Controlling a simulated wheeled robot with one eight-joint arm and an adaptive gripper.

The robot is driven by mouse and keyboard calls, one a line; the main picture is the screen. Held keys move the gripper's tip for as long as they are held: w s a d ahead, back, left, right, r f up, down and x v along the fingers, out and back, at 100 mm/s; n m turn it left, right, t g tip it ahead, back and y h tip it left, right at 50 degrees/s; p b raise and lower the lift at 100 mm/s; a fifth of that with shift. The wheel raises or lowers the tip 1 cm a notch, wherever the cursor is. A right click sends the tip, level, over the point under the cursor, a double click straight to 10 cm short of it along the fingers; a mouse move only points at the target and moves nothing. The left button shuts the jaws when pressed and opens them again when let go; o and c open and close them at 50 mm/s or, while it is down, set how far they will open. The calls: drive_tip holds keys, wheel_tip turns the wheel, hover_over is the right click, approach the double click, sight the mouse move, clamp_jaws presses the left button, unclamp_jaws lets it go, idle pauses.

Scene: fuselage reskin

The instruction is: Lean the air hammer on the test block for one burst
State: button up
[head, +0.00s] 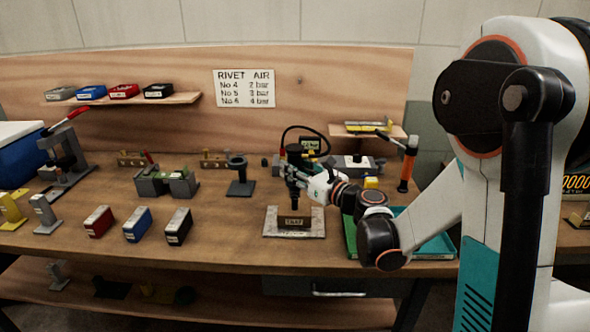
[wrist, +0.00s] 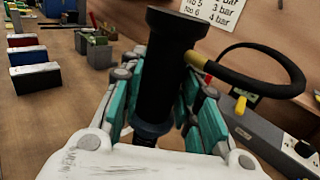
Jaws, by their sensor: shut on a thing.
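The air hammer (wrist: 170,65) is a black cylinder with a hose at its side. My gripper (wrist: 165,105) is shut around its body, with teal-padded fingers on both sides. In the head view my gripper (head: 303,182) holds the air hammer (head: 299,198) roughly upright above the test block (head: 294,223). The block is a small dark labelled piece on a pale plate (head: 275,233). The tool's lower end is close over the block; I cannot tell whether they touch. In the wrist view the lower end and the block are hidden.
A black hose (head: 290,128) arcs behind the tool, near a grey unit (head: 355,163). A green tray (head: 432,243) is right of the plate. Red (head: 98,222), blue (head: 138,224) and black (head: 178,226) boxes stand left. A black stand (head: 240,176) is behind left. Bench between is clear.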

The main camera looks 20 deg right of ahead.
sight(302, 151)
drive_tip(key=shift+r+p, duration=2.25)
drive_tip(key=shift+r, duration=0.9)
